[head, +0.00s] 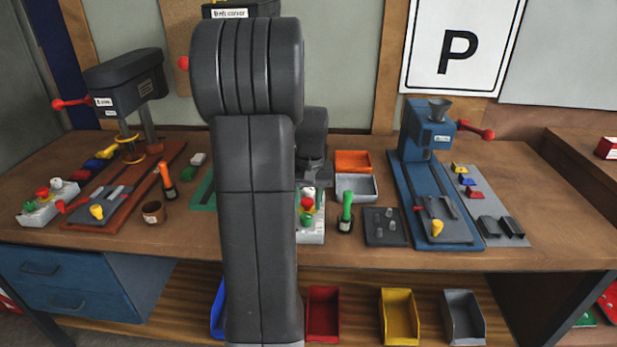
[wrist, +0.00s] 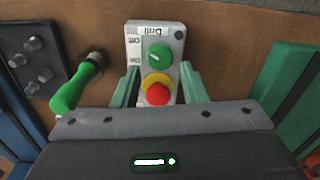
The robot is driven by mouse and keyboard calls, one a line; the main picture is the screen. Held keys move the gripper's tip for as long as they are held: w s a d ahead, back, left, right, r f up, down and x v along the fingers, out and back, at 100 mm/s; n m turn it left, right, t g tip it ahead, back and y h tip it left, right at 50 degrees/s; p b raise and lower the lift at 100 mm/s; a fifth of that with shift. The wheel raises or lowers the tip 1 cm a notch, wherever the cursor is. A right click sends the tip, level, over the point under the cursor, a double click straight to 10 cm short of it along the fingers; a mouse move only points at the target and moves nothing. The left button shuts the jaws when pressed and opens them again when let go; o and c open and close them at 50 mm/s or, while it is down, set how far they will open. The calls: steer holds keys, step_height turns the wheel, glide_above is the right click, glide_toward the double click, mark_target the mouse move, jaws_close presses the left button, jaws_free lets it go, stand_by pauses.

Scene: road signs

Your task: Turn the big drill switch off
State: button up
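The drill switch box (wrist: 134,29) is a pale grey box that reads "Drill" upside down in the wrist view, with on/off labels beside a green rotary knob (wrist: 159,54). A red button (wrist: 157,94) on a yellow ring sits nearer to me. The knob's exact setting is too small to tell. My gripper (wrist: 158,70) is open, with one green finger on each side of the box and nothing held; whether they touch it I cannot tell. In the head view the box (head: 314,238) is partly hidden by my arm. My gripper is hidden there.
A green-handled tool (head: 346,212) stands just right of the box, beside a dark tray of small parts (head: 372,239). A blue machine (head: 428,135) stands further right. At left are a black drill press (head: 125,80) and another switch box (head: 40,214).

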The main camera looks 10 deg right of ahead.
mark_target(306, 216)
step_height(306, 216, up, 10)
steer(key=shift+d, duration=0.2)
steer(key=shift+f, duration=0.1)
steer(key=f, duration=1.4)
steer(key=shift+a, duration=0.3)
steer(key=shift+r, duration=0.1)
